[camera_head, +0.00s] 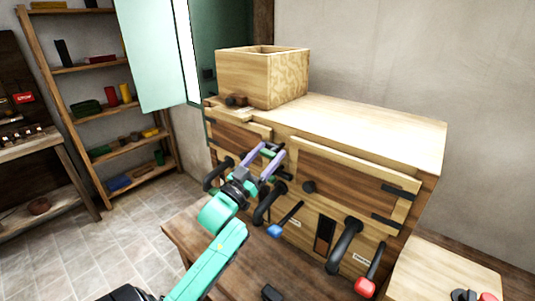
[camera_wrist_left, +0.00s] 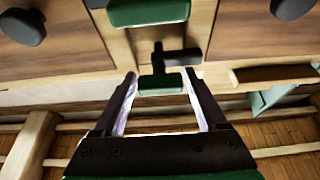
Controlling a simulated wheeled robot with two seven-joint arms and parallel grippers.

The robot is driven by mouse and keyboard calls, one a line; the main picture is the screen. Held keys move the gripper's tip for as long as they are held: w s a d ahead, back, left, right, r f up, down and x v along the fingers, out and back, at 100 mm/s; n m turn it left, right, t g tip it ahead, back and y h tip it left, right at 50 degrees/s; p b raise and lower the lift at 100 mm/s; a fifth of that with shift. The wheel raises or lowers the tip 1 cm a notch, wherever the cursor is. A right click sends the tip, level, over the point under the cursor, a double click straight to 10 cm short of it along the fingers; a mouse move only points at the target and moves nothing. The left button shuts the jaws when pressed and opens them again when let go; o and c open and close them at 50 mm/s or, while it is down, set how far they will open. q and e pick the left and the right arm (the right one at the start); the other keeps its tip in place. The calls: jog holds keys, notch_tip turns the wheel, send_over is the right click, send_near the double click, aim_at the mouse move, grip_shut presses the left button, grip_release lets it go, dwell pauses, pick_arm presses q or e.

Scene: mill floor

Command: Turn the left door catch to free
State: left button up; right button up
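The wooden cabinet (camera_head: 360,135) has a left door (camera_head: 236,137) and a right door (camera_head: 345,180). In the left wrist view a black catch (camera_wrist_left: 177,57) with a green grip (camera_wrist_left: 160,84) sits on the light post between two dark door panels. My left gripper (camera_head: 272,152) is open in front of this post. In the left wrist view its fingers (camera_wrist_left: 160,75) stand on either side of the green grip, with gaps visible on both sides. A second, larger green bar (camera_wrist_left: 148,12) shows at the top edge. In the head view my fingers partly hide the catch. My right gripper is not in view.
A wooden bin (camera_head: 245,78) stands on the cabinet top. Black curved handles (camera_head: 343,247), a blue-ended lever (camera_head: 275,231) and a red-ended lever (camera_head: 365,287) stick out below the doors. A round dark knob (camera_head: 308,187) is on the right door.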

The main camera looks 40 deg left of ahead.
pick_arm(q)
jog(key=c, duration=0.9)
jog(key=shift+f+m+h, duration=0.1)
jog(key=shift+m+h, duration=0.3)
jog(key=shift+m, duration=0.2)
jog(key=m+h+b, duration=0.1)
jog(key=m, duration=0.2)
jog(key=shift+h, duration=0.3)
jog(key=m+g+h, duration=0.1)
jog(key=m+h, duration=0.1)
jog(key=m, duration=0.3)
jog(key=m+h, duration=0.1)
jog(key=m, duration=0.1)
jog(key=m+g+h, duration=0.1)
jog(key=m, duration=0.1)
jog(key=shift+m+g, duration=0.3)
jog(key=shift+m, duration=0.1)
jog(key=shift+m+g+h+p, duration=0.4)
jog(key=shift+m+g+p, duration=0.45)
jog(key=shift+m, duration=1.35)
